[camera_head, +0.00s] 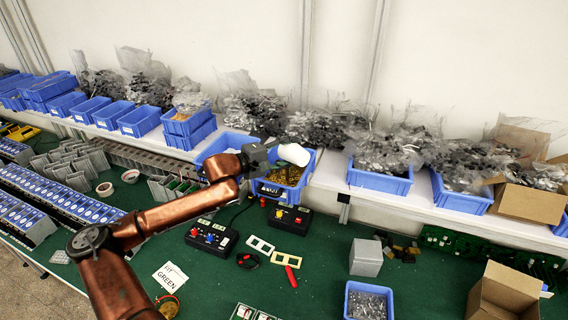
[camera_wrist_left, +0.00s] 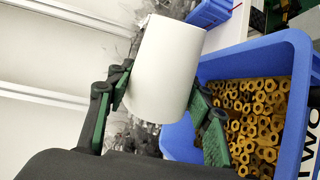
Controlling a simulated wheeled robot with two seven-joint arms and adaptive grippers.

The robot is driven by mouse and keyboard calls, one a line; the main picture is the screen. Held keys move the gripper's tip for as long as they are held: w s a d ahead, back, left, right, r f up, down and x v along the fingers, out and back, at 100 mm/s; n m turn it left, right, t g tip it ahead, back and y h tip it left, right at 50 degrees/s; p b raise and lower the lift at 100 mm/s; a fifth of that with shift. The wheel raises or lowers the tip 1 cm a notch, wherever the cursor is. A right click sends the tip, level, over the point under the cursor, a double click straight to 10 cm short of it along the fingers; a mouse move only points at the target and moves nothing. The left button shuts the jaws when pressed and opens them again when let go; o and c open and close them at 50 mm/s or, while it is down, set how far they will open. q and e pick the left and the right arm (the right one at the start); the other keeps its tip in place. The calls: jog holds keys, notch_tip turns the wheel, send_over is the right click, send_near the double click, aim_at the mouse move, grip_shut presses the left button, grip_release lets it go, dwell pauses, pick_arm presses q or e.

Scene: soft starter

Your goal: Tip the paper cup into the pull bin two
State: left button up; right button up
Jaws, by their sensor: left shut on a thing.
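My left gripper (camera_head: 274,154) is shut on the white paper cup (camera_head: 294,154) and holds it over the blue pull bin two (camera_head: 307,171) on the shelf. In the left wrist view the cup (camera_wrist_left: 167,68) sits between the green finger pads of the gripper (camera_wrist_left: 160,112). The bin (camera_wrist_left: 283,52) is beside it there, with part of a "TWO" label on its wall and many brass nut-like parts inside. In the head view the cup looks tilted on its side. Its inside is hidden. My right gripper is not in view.
Blue bins with bagged dark parts (camera_head: 380,178) stand right of the bin on the shelf, and stacked blue bins (camera_head: 189,128) stand left.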

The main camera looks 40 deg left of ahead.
pick_arm(q)
jog(key=shift+w+a+r+n+h, duration=0.1)
jog(key=shift+a+n+h, duration=0.1)
jog(key=shift+n, duration=0.25)
jog(key=shift+a+r+n+h, duration=0.1)
jog(key=shift+a+n, duration=0.05)
jog(key=shift+n, duration=0.3)
dwell(0.8)
